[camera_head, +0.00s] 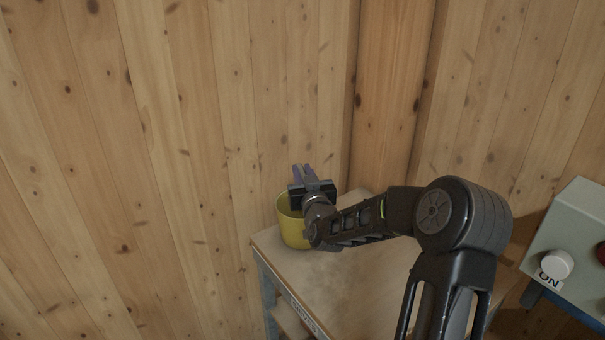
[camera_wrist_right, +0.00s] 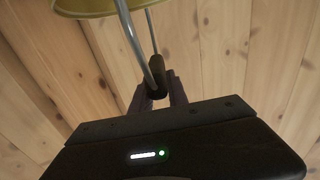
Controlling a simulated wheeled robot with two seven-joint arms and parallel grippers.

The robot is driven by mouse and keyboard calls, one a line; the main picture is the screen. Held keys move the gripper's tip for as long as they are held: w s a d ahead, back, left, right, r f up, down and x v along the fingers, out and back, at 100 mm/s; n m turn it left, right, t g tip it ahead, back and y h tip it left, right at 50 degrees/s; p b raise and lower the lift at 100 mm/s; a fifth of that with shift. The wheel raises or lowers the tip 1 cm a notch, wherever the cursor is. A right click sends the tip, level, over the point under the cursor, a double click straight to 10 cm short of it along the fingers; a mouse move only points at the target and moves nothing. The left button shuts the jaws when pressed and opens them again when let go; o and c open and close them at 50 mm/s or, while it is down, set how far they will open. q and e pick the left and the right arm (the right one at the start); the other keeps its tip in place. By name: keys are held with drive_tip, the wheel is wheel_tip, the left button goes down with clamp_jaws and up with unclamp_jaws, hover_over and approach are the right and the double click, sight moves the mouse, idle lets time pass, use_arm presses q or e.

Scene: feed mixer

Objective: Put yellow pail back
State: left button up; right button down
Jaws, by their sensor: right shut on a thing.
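The yellow pail (camera_head: 292,232) is at the back left corner of the small table (camera_head: 345,280), upright as far as I can see. It appears to stand on the tabletop, but I cannot tell if its base touches. My right gripper (camera_head: 303,174) is above the pail. In the right wrist view, the gripper (camera_wrist_right: 159,95) is shut on the dark grip of the pail's wire handle (camera_wrist_right: 157,76), and the pail's yellow rim (camera_wrist_right: 88,6) shows at the top. My right arm hides part of the pail and the table. My left gripper is not in view.
A wood-plank wall (camera_head: 190,130) rises close behind and left of the table. A grey control box (camera_head: 575,240) with a white knob and an ON label stands at the right. The front of the tabletop is clear.

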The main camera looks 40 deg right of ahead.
drive_tip(key=shift+f, duration=0.25)
drive_tip(key=shift+f, duration=0.15)
drive_tip(key=c, duration=1.3)
unclamp_jaws()
drive_tip(key=shift+r, duration=0.25)
drive_tip(key=shift+s+a+f, duration=0.15)
drive_tip(key=shift+s, duration=0.2)
drive_tip(key=b+v, duration=0.2)
drive_tip(key=v, duration=0.9)
drive_tip(key=shift+s+b, duration=0.2)
drive_tip(key=shift+b, duration=0.15)
